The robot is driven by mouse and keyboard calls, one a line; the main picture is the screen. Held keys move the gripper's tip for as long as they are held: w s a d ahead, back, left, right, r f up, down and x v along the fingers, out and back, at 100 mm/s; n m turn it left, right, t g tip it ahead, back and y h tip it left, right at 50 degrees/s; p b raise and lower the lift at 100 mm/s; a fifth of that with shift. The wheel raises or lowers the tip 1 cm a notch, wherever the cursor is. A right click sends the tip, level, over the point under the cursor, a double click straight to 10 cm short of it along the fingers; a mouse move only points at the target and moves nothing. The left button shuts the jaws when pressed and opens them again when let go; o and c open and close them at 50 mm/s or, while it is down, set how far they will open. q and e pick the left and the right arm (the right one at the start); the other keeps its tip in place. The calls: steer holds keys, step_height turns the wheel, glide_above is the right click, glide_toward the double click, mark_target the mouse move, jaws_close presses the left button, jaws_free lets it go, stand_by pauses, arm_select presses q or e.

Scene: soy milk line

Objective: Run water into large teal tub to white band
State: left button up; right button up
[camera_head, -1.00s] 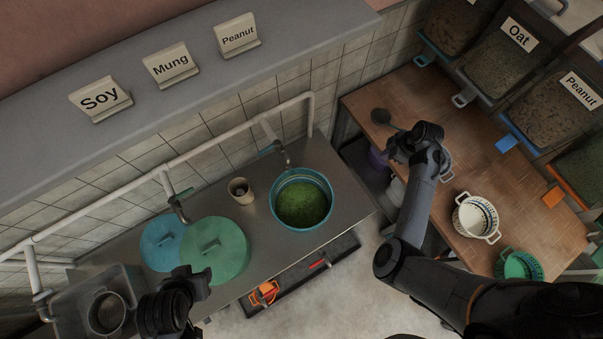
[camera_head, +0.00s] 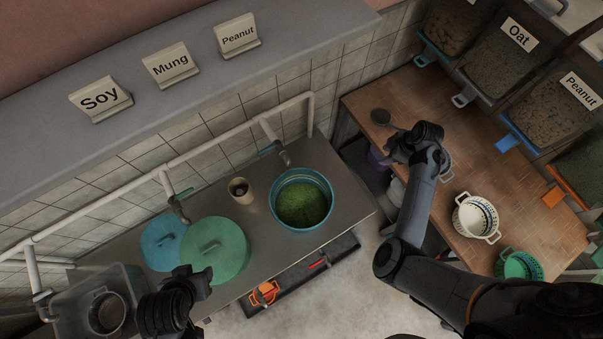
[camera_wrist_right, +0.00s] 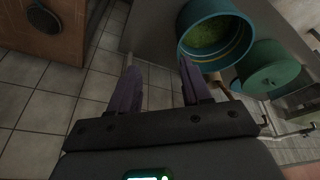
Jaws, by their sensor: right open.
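The large teal tub (camera_head: 328,183) stands upright on the steel counter beneath the right-hand tap (camera_head: 284,157), with a green mass inside. The tap has a teal lever (camera_head: 266,150). The tub also shows at the top of the right wrist view (camera_wrist_right: 238,52). My right gripper (camera_head: 393,150) is over the gap and wooden table edge, right of the tub and apart from it. Its fingers (camera_wrist_right: 160,88) are spread and empty. My left gripper (camera_head: 200,283) is near the counter's front edge, by the green lid; its jaw opening is unclear.
A green lid (camera_head: 214,250), a blue lid (camera_head: 160,240) and a beige cup (camera_head: 240,190) are left of the tub. A second tap (camera_head: 180,209) is behind the lids. A sink (camera_head: 128,275) is far left. White (camera_head: 476,216) and green (camera_head: 519,264) baskets stand on the table.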

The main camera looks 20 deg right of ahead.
step_height(320, 180, up, 7)
stand_by(0.6)
